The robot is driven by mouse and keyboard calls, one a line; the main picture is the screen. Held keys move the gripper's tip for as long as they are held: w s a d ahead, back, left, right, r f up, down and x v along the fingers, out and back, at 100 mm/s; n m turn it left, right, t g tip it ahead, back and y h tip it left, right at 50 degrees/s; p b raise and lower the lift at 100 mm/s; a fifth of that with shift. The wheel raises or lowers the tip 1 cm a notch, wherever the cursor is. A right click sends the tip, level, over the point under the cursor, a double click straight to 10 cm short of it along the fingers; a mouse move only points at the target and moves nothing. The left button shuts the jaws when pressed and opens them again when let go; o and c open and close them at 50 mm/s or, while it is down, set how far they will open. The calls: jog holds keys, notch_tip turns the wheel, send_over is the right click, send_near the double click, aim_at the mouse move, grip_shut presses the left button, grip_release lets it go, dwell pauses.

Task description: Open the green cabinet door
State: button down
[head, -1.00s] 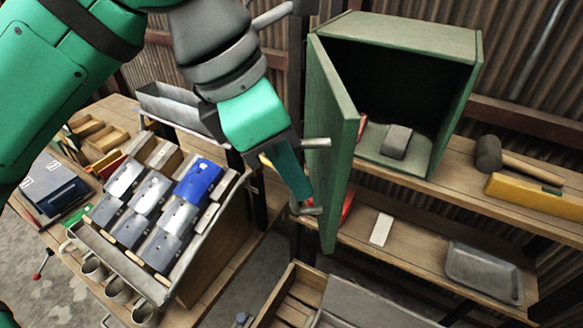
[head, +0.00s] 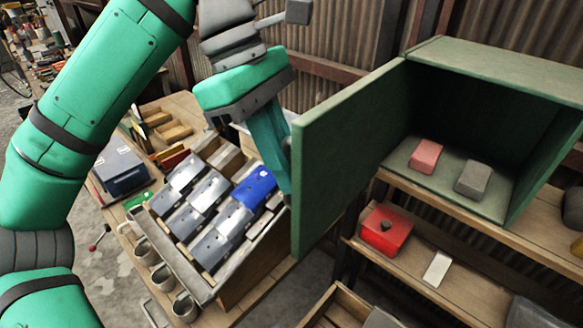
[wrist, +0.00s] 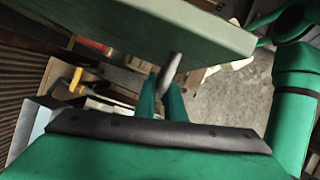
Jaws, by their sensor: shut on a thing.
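The green cabinet (head: 500,68) stands on a wooden shelf at the right of the head view. Its green door (head: 345,150) stands wide open, swung out to the left and toward me. In the wrist view the door (wrist: 185,22) crosses the top. My gripper (head: 283,165) is at the door's outer side, near its free edge. In the wrist view my gripper (wrist: 164,98) is shut on the grey door handle (wrist: 173,72). In the head view the door hides the handle and part of the fingertips.
A pink block (head: 425,156) and a grey block (head: 472,180) lie inside the cabinet. A red block (head: 386,231) and a white piece (head: 437,268) lie on the lower shelf. A rack of metal pieces and one blue piece (head: 254,188) stands left of the door.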

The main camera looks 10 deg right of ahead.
jog(key=shift+w, duration=0.15)
jog(key=c, duration=1.8)
grip_release()
jog(key=shift+d, duration=0.1)
jog(key=shift+c, duration=0.2)
jog(key=shift+w, duration=0.1)
jog(key=v, duration=1)
jog(key=shift+a+r, duration=0.2)
jog(key=shift+r, duration=0.1)
jog(key=shift+w, duration=0.15)
